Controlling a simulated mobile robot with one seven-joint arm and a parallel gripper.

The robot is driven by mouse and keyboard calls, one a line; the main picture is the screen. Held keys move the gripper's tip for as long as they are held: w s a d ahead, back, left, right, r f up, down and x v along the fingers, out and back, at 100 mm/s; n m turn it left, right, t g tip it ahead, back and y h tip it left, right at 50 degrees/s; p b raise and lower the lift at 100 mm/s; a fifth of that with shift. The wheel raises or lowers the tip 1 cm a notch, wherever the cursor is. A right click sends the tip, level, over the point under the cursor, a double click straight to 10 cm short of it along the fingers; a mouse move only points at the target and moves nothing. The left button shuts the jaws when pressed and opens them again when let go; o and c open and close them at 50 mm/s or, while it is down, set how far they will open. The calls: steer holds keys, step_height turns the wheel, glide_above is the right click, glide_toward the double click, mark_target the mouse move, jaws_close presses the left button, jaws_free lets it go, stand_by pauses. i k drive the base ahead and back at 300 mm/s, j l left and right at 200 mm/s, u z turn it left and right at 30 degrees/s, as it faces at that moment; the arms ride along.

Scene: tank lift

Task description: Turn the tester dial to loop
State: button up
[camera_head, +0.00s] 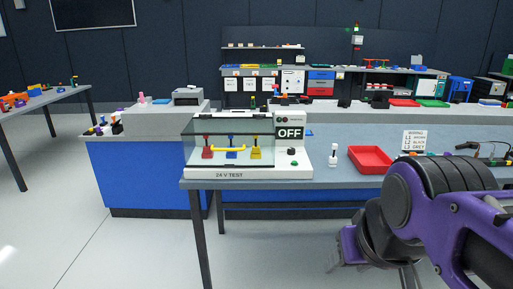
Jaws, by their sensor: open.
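The tester (290,172) is a white box marked "24 V TEST", standing on the front edge of the grey bench. My gripper (372,266) is open at the lower right, in front of the bench and apart from the tester. My purple arm partly hides it.
A red tray (370,159) and a small white piece (333,154) are right of the tester. A blue-fronted counter (150,177) stands at left. Bare bench (345,130) shows behind the tray.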

mark_target(291, 151)
steer(key=i+l+u, duration=0.15)
steer(key=i, duration=0.3)
steer(key=i+l+u, duration=0.15)
steer(key=i, duration=0.35)
steer(key=j, duration=0.1)
